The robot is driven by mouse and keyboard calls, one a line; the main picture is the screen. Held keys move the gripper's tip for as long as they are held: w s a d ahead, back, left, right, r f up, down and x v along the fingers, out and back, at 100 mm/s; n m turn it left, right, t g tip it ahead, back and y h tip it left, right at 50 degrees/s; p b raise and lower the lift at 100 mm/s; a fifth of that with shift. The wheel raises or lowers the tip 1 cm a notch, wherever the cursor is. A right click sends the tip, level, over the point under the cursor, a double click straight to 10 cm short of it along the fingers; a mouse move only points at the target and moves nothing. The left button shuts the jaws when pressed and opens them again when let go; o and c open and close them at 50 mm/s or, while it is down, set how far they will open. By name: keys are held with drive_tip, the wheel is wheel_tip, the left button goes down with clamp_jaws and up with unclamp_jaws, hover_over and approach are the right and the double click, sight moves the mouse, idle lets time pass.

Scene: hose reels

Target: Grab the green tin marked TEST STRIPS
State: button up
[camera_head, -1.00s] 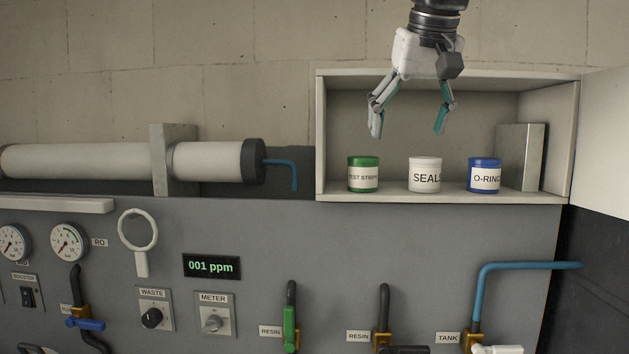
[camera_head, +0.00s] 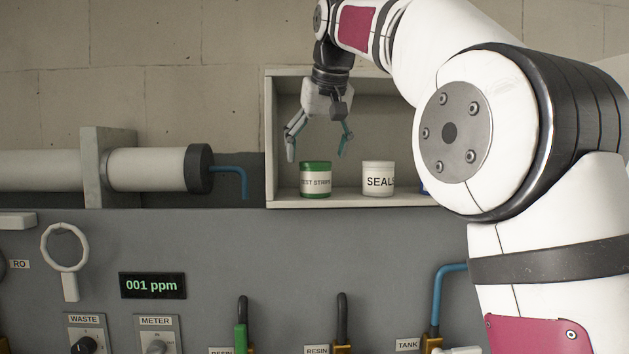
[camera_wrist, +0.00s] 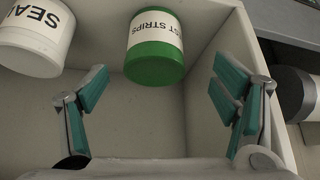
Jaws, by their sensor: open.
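The green tin (camera_head: 315,179) has a white label reading TEST STRIPS and stands upright at the left of the open cabinet's shelf. In the wrist view the tin (camera_wrist: 154,50) shows at the top centre with its label upside down. My gripper (camera_head: 318,158) is open and empty, pointing down just above the tin in the head view. In the wrist view its two fingers (camera_wrist: 160,100) are spread, and the tin lies ahead, between their lines. I see no contact with the tin.
A white SEALS tin (camera_head: 378,177) stands to the right of the green one with a gap. The cabinet's left wall (camera_head: 271,140) is close beside the green tin. My arm hides the cabinet's right part and most of a blue tin (camera_head: 424,188).

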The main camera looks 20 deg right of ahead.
sight(315, 175)
drive_tip(key=shift+d+p+x, duration=0.15)
drive_tip(key=shift+p+x, duration=0.35)
drive_tip(key=shift+x, duration=1.25)
drive_tip(key=shift+d+p+x, duration=0.15)
drive_tip(key=shift+p+x, duration=0.3)
drive_tip(key=shift+x, duration=1.25)
drive_tip(key=shift+s, duration=0.1)
drive_tip(key=c, duration=1.3)
